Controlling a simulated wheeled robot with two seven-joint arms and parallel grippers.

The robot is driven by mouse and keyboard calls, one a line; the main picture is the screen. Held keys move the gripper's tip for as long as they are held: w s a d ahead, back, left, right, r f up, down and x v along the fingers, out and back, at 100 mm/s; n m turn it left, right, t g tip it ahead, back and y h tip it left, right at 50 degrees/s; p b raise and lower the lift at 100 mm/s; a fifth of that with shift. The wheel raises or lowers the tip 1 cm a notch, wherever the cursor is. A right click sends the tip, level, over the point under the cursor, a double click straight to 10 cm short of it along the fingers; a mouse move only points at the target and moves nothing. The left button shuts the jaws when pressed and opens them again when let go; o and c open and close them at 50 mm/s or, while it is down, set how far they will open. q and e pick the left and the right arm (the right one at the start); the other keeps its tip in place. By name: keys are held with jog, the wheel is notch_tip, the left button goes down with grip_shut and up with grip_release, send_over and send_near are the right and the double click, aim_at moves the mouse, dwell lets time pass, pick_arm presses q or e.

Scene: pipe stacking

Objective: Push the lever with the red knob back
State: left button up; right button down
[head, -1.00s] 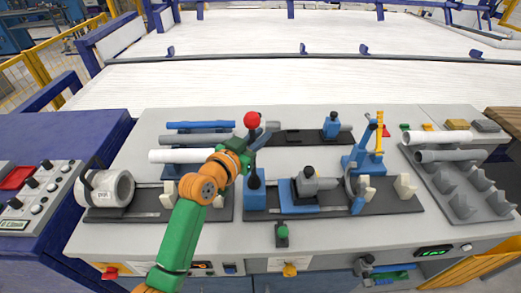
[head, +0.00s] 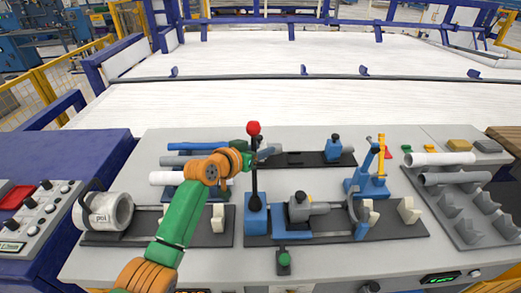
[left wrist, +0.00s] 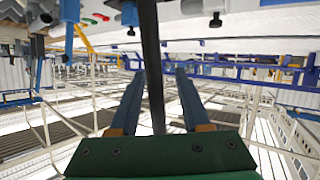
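The lever has a red knob (head: 254,128) on top of a dark shaft (head: 255,180), which rises from a blue base (head: 256,216) on the bench. The lever looks close to upright. My left gripper (head: 266,152) is at the upper shaft, just below the knob, coming from the left. In the left wrist view, the dark shaft (left wrist: 151,60) passes between the two open fingers of my gripper (left wrist: 155,85), with gaps visible beside it. The knob is outside that view. My right gripper is not in view.
A blue clamp fixture (head: 318,208) stands right of the lever. Several pipes lie in a rack behind my left arm. A white pipe ring (head: 105,212) is at the left, and a grey pipe holder (head: 470,205) is at the right. A blue toggle with a yellow handle (head: 381,155) stands upright.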

pick_arm(q)
jog(key=v, duration=0.7)
jog(key=shift+b, duration=0.3)
